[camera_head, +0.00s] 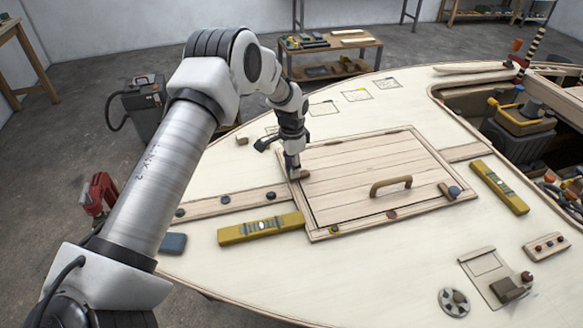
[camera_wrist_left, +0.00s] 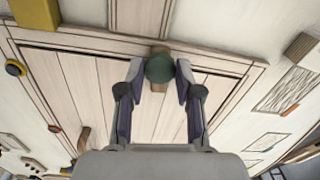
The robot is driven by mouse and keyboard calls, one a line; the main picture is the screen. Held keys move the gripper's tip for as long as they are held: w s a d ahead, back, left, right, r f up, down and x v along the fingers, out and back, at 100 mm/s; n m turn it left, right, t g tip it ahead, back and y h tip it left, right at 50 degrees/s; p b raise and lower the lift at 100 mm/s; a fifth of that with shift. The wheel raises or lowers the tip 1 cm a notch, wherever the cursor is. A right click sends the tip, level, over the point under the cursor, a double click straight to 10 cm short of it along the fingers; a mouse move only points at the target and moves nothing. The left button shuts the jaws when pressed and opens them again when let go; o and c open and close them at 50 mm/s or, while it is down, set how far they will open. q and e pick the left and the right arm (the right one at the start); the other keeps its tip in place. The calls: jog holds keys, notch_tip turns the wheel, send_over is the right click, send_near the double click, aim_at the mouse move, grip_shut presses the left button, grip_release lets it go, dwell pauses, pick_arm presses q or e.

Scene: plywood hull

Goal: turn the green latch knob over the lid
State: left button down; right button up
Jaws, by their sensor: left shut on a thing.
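The green latch knob (camera_wrist_left: 160,68) sits on a short wooden latch bar (camera_wrist_left: 158,49) at the lid's edge. The bar shows on both sides of the knob, roughly square to that edge. My left gripper (camera_wrist_left: 161,78) is shut on the knob, one finger on each side. In the head view my left gripper (camera_head: 292,163) points down at the left edge of the planked lid (camera_head: 350,165); it hides the knob there, and part of the bar (camera_head: 300,175) shows. The lid lies flat in its frame. My right gripper is not in view.
A brown handle (camera_head: 391,186) rises from the lid. A blue knob (camera_head: 454,191) with another wooden bar is at its right corner. Yellow levels lie in front (camera_head: 261,228) and to the right (camera_head: 499,187). An open hatch with a tool bin (camera_head: 522,120) is at far right.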

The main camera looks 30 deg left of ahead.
pick_arm(q)
jog(key=shift+s+f+m, duration=0.2)
jog(key=shift+m, duration=0.6)
jog(key=shift+d, duration=0.1)
jog(key=c, duration=0.8)
grip_release()
jog(key=shift+o, duration=0.2)
jog(key=shift+w, duration=0.25)
notch_tip(320, 180, up, 12)
